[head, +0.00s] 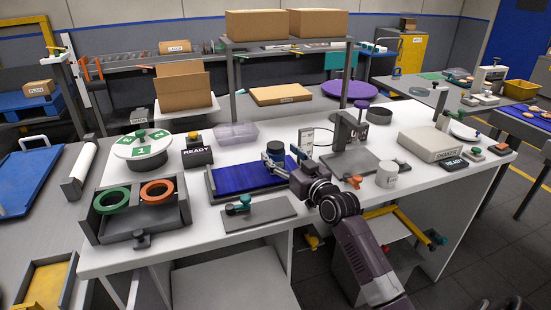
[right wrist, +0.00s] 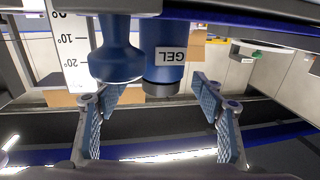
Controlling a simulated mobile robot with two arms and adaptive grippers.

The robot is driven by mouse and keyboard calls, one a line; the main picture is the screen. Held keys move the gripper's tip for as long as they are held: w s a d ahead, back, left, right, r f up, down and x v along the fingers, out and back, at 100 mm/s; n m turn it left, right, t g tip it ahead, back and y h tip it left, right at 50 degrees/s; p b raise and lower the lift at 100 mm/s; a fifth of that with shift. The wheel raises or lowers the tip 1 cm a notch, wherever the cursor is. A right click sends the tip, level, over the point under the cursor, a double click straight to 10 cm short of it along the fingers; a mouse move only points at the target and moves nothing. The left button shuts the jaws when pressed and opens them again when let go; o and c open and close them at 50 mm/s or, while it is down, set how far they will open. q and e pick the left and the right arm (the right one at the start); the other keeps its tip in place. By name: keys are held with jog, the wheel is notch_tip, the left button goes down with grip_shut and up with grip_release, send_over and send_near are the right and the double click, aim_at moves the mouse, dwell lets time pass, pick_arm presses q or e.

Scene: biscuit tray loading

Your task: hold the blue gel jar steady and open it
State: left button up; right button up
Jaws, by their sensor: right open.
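The blue gel jar (right wrist: 163,55) shows upside down in the right wrist view, with a label reading GEL and a dark grey end. A blue jar-like thing in the head view (head: 275,147), probably the same jar, stands at the far right part of the blue mat. My right gripper (right wrist: 158,100) is open, its two blue padded fingers spread to either side of the jar's grey end in the picture. I cannot tell whether they touch it. In the head view the right gripper (head: 285,167) is close by the jar and partly hides it. My left gripper is not in view.
A blue flared thing (right wrist: 118,50) is close beside the jar, with a white degree scale (right wrist: 70,50) next to it. A grey plate with a teal clamp (head: 244,204) lies in front of the mat's tray (head: 212,186). A grey stand (head: 350,135) is to the right.

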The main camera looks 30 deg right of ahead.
jog(key=w, duration=0.3)
jog(key=shift+f, duration=0.1)
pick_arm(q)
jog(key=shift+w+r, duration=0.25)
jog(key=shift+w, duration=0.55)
pick_arm(e)
jog(key=c, duration=1.3)
jog(key=shift+c, duration=0.2)
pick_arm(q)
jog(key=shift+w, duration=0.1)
pick_arm(e)
notch_tip(320, 180, up, 20)
